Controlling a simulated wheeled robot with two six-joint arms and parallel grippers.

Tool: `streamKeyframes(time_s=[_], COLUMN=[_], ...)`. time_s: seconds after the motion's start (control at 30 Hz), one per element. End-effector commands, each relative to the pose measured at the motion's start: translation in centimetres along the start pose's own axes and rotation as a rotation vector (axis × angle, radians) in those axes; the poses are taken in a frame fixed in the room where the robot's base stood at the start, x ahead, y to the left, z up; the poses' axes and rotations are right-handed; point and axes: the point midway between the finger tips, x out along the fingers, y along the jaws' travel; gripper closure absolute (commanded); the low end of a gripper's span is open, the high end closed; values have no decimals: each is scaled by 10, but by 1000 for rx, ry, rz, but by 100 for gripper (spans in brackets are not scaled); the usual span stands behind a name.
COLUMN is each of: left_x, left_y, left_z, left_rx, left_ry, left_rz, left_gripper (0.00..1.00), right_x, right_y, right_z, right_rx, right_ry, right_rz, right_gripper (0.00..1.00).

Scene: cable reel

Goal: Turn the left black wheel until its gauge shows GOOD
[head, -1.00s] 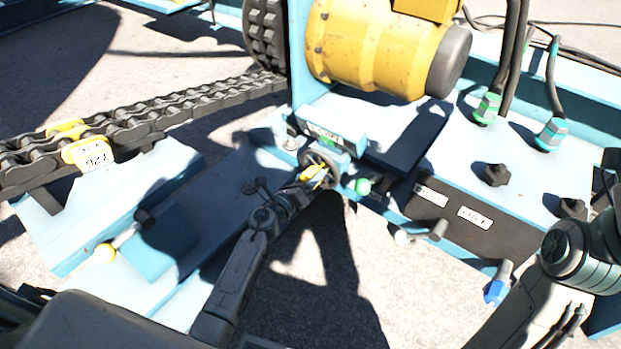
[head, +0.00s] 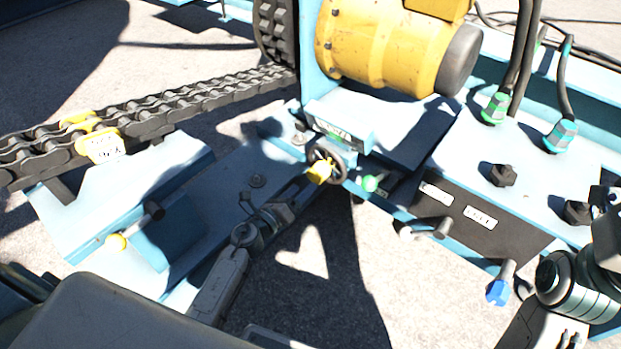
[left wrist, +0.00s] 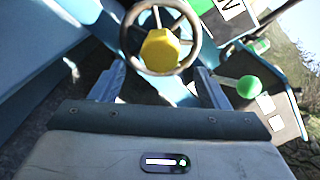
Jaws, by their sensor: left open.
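The black wheel (head: 341,160) with a yellow hub (head: 320,172) sits on the front of the blue frame, below a small blue gauge box (head: 337,133). A green patch shows on the box, but I cannot read its word. My left gripper (head: 307,184) is just in front of the wheel, open. In the left wrist view its two fingers (left wrist: 159,72) stand apart, left and right of the wheel's lower rim (left wrist: 194,48), with the hub (left wrist: 160,50) between and beyond them. I cannot tell whether they touch the rim.
A green-knobbed lever (head: 372,183) is close right of the wheel; it also shows in the left wrist view (left wrist: 248,87). A chain (head: 190,103) runs left. Open ground lies below.

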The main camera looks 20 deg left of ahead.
Motion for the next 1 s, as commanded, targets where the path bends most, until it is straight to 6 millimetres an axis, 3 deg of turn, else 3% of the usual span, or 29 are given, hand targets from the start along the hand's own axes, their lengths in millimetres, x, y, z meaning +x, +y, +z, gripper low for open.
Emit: streamKeyframes(time_s=[0.1,0.23,1.0], left_x=[-17,-26,-27], left_y=[0,0,0], left_z=[0,0,0], left_rx=[1,0,0], left_ry=[1,0,0], left_rz=[1,0,0], left_gripper=[31,31,31], right_x=[-1,-2,-2], right_y=[0,0,0], right_z=[0,0,0], right_rx=[-1,-2,-2], right_ry=[-6,-9,-10], right_rz=[-4,-5,-6], right_gripper=[64,64,64])
